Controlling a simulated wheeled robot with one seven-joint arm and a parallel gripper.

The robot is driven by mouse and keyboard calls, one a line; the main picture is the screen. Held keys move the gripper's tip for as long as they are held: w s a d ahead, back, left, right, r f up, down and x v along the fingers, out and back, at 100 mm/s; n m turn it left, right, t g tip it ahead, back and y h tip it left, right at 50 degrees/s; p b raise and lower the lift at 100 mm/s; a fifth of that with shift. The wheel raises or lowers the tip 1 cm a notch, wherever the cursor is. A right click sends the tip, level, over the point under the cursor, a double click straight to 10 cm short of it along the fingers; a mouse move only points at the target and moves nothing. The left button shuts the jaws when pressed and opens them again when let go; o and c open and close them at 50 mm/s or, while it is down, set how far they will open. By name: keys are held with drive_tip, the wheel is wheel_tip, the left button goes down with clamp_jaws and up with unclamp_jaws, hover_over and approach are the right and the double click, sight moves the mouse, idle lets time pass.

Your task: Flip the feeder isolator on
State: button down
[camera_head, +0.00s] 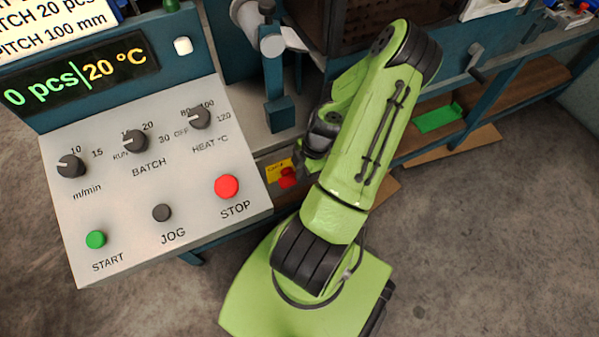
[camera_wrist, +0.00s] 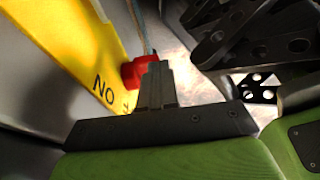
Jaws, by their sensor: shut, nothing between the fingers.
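The feeder isolator appears to be the red switch (camera_head: 288,177) on a yellow plate (camera_head: 275,171), low on the machine front beneath the control panel. In the wrist view its red part (camera_wrist: 131,74) sits against the yellow plate (camera_wrist: 75,50), beside black lettering that looks like "NO". My gripper (camera_wrist: 154,68) is shut and empty, with its fingertips right at the red part and overlapping its right side. I cannot tell whether they touch. The fingers hide part of the switch, so its setting is unclear. In the head view my wrist and arm mostly hide the gripper.
The sloping control panel (camera_head: 150,240) with a red STOP button (camera_head: 227,187), a green START button (camera_head: 96,239) and knobs juts out left of my arm. A perforated dark metal part (camera_wrist: 255,40) stands close on the right in the wrist view. Open floor (camera_head: 480,240) lies right.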

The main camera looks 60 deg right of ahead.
drive_tip(key=shift+s+d+f+t+y+b, duration=0.2)
drive_tip(key=shift+d+f+y+b, duration=0.1)
drive_tip(key=shift+f+y+b, duration=0.15)
drive_tip(key=shift+s+d+f+t+y+b, duration=0.1)
drive_tip(key=shift+d+f+t+y+b, duration=0.15)
drive_tip(key=shift+b, duration=0.25)
